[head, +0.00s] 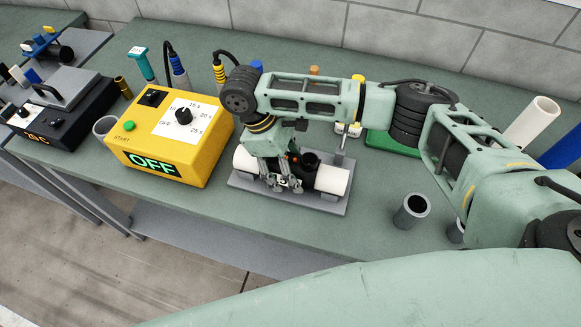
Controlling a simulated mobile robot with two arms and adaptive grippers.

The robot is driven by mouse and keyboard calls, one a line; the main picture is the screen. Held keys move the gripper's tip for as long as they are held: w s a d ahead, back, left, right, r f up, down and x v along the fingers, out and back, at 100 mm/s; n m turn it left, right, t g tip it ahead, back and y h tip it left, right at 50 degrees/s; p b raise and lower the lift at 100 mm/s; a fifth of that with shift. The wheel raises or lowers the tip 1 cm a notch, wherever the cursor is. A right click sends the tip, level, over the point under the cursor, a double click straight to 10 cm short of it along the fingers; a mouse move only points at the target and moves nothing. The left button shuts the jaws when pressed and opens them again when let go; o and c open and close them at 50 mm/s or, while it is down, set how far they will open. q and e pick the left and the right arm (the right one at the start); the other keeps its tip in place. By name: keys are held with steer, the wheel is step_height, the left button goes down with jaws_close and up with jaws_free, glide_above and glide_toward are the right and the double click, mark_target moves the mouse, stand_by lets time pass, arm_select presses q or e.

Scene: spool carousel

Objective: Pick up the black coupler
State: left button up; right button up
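A black coupler (310,160) sits at the middle of a white pipe (332,180). The pipe lies across a grey fixture plate (318,201) on the green bench. My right arm reaches in from the right, and my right gripper (285,186) points down at the pipe, just left of the coupler's visible part. Its fingers overlap the coupler and pipe in this view and hide part of both. I cannot tell whether the fingers touch or grip the coupler. My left gripper is not in view.
A yellow control box (180,140) reading OFF stands left of the fixture. A grey open cylinder (411,211) stands to the right. A green block (392,143) is behind my arm. A white tube (532,121) stands at the far right. The bench's front edge is close to the fixture.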

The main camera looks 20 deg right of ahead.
steer(key=c, duration=0.3)
steer(key=shift+r, duration=0.1)
